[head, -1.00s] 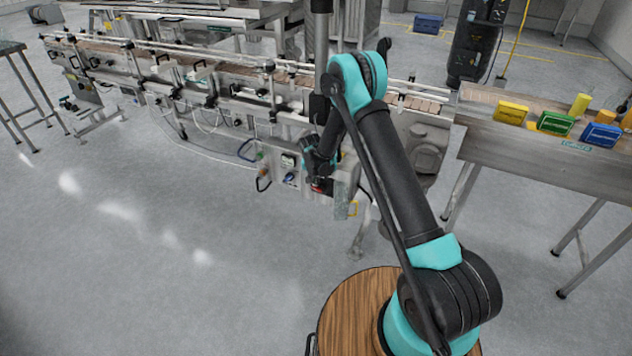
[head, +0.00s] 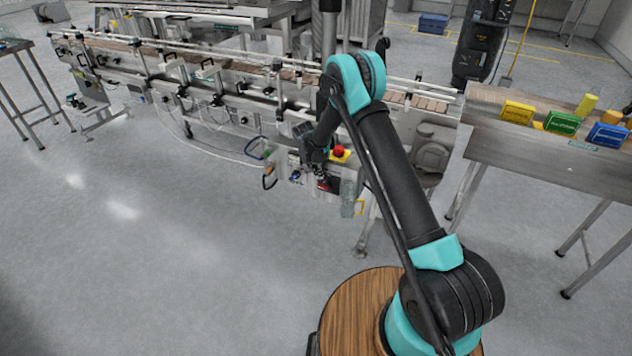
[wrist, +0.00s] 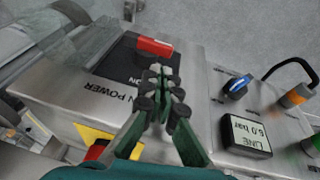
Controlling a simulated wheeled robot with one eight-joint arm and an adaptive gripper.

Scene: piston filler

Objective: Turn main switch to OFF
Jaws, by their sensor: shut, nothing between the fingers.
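The main switch is a red handle (wrist: 153,46) on a black plate (wrist: 122,62) marked ON, with POWER lettering beside it on the steel panel. In the head view the red handle (head: 323,185) shows small, low on the machine's control box. My gripper (wrist: 160,72) is shut and empty. In the wrist view its fingertips overlap the black plate, just below the red handle. I cannot tell whether they touch the handle. The fingers hide part of the plate and its lettering. In the head view my gripper (head: 320,171) is just above the handle, partly dark against the box.
A blue knob (wrist: 237,86) and a line pressure display (wrist: 246,135) sit right of the switch in the wrist view. A red emergency button (head: 338,152) on yellow is close to my wrist. A conveyor (head: 230,68) runs behind. The floor in front is clear.

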